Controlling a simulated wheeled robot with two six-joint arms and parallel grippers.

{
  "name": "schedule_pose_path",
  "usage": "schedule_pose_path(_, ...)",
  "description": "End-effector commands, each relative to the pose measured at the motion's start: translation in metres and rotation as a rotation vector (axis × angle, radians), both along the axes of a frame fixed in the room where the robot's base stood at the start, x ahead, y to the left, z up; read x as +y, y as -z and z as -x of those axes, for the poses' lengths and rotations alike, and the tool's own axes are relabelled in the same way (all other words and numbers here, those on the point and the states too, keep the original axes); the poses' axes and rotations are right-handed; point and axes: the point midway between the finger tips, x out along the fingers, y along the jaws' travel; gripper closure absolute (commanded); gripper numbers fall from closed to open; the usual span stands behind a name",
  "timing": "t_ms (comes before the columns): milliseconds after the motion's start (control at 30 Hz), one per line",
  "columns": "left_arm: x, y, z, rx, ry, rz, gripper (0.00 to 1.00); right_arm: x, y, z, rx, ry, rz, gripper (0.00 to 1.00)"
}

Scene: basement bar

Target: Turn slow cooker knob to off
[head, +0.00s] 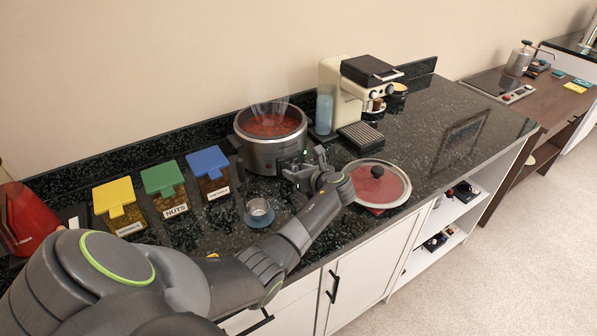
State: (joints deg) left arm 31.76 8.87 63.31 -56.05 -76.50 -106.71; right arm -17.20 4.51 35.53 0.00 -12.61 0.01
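The slow cooker (258,152) stands on the dark counter against the back wall. It is a round steel pot with its top open, red food inside and steam rising. My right gripper is not in view.
A glass lid (388,194) with a dark handle lies right of my gripper. A coffee machine (345,97) stands behind. A small metal cup (259,212) on a blue saucer, plus yellow, green (163,178) and blue bins, are to the left. The counter's right part is clear.

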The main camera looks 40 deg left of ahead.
Motion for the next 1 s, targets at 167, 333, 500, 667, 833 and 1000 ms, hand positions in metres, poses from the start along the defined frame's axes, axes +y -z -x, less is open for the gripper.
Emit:
schedule_pose_path(167, 0.000, 0.000, 0.000, 0.000, -0.001, 0.000, 0.48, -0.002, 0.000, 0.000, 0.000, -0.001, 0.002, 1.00)
schedule_pose_path(333, -0.002, 0.000, 0.001, 0.000, 0.000, 0.001, 0.48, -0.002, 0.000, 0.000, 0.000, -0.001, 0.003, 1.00)
schedule_pose_path(500, -0.018, -0.007, 0.006, -0.002, 0.002, 0.002, 0.48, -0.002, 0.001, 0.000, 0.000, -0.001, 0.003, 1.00)
schedule_pose_path(667, -0.048, -0.018, 0.017, -0.003, 0.002, 0.006, 0.48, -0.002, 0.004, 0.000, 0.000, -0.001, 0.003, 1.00)
schedule_pose_path(833, -0.085, -0.033, 0.030, -0.002, 0.002, 0.007, 0.48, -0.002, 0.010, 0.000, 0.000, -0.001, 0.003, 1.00)
schedule_pose_path(1000, -0.119, -0.048, 0.043, -0.001, 0.002, 0.006, 0.48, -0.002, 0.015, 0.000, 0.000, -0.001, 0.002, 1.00)
